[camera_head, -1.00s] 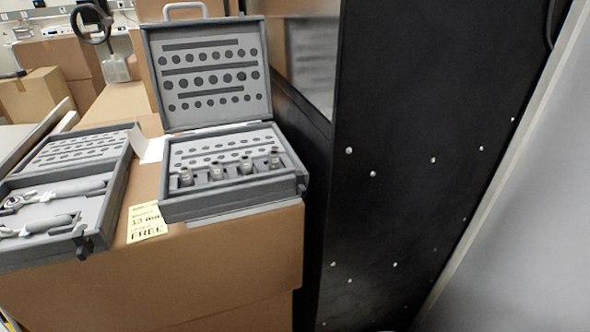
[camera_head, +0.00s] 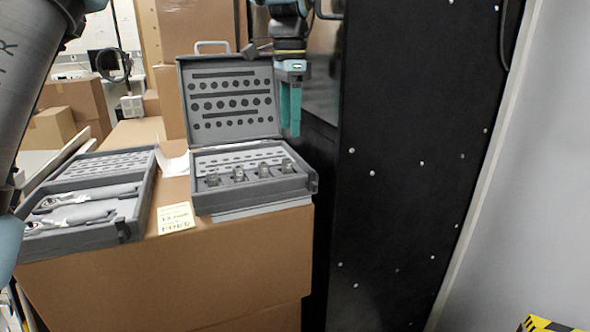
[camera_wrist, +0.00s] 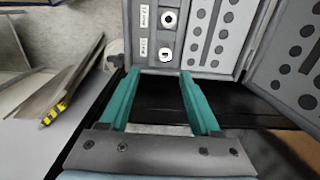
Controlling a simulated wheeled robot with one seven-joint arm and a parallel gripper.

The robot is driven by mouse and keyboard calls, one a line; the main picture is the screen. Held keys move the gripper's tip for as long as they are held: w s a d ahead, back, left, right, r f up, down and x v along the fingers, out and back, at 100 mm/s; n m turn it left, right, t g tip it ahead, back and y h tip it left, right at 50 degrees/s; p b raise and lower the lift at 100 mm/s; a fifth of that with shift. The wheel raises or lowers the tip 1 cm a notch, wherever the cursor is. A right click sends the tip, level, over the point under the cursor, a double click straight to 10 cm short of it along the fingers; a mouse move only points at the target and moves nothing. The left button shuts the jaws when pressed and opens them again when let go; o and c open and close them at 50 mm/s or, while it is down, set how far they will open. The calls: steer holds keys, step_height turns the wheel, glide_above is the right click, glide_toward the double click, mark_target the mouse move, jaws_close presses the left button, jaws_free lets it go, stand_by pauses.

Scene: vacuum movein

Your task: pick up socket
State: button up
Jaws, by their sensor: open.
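The sockets stand in a row in the front part of the open grey case (camera_head: 252,206) on the cardboard box; the rightmost socket (camera_head: 287,166) is nearest my gripper. My gripper (camera_head: 290,125) points down with teal fingers, above and right of that socket, beside the raised lid. In the wrist view my gripper (camera_wrist: 160,74) is open and empty, its fingers spread apart. Two sockets show there beyond the fingertips, a nearer socket (camera_wrist: 165,54) and a farther socket (camera_wrist: 169,18), each beside a white label. The other sockets are outside the wrist view.
A second open grey case (camera_head: 85,205) with tools lies to the left. A yellow note (camera_head: 175,218) is on the cardboard box (camera_head: 170,275). A tall black panel (camera_head: 415,170) stands close on the right. The raised lid (camera_head: 230,100) is behind the sockets.

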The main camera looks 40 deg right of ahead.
mark_target(287, 159)
step_height(287, 159, down, 3)
steer(key=shift+f, duration=0.1)
steer(key=shift+w+a+f+p, duration=0.1)
steer(key=shift+w+f+p, duration=0.15)
steer(key=shift+f+p, duration=0.75)
steer(key=shift+w+f+p, duration=0.2)
steer(key=shift+f+p, duration=0.05)
steer(key=shift+f, duration=1.4)
jaws_close()
